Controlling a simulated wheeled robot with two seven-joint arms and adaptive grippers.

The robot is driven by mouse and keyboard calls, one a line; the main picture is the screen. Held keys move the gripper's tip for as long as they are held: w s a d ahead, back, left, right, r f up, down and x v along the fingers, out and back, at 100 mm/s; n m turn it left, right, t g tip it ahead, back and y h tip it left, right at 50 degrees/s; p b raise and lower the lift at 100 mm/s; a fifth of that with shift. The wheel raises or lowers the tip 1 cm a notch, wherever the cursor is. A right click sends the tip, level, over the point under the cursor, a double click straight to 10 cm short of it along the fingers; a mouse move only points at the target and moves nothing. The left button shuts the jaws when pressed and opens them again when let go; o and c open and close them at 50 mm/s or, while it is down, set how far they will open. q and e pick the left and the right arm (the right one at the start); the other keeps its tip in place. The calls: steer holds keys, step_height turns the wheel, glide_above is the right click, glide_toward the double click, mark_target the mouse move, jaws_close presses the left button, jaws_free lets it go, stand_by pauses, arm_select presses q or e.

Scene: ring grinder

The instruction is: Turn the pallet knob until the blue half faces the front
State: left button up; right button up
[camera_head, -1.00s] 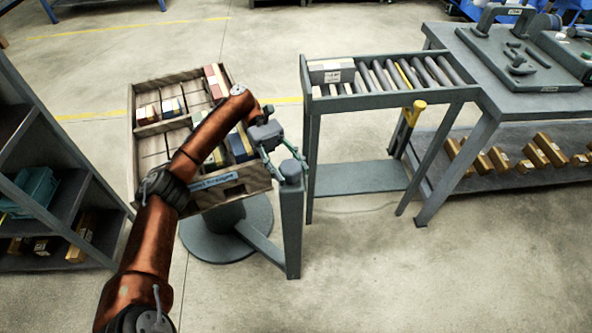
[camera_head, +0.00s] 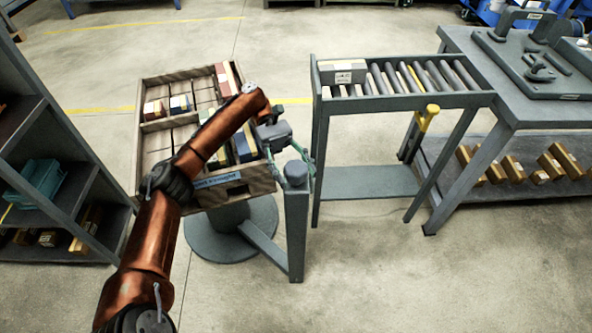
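The pallet knob (camera_head: 296,173) is a dark grey-blue round cap on top of a grey post (camera_head: 297,235), beside the pallet's front right corner. I cannot make out two separate coloured halves on it. My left gripper (camera_head: 292,166) is over the knob, with its thin fingers spread to either side of it. A gap seems to show at the left finger, and contact is hard to judge. The wooden pallet (camera_head: 150,180) sits on a round grey base (camera_head: 205,240) left of the post. My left arm covers part of it. My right gripper is out of view.
Red, blue and yellow boxes lie on the pallet, such as a red one (camera_head: 222,78). A roller conveyor (camera_head: 400,100) stands just right of the post, with a grey workbench (camera_head: 540,110) beyond. A dark shelf (camera_head: 70,140) is at left. The front floor is clear.

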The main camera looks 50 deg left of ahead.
mark_target(295, 166)
arm_select(q)
steer(key=shift+o, duration=1)
steer(key=shift+r, duration=0.15)
steer(key=shift+r, duration=0.15)
step_height(295, 166, up, 10)
steer(key=shift+f, duration=0.15)
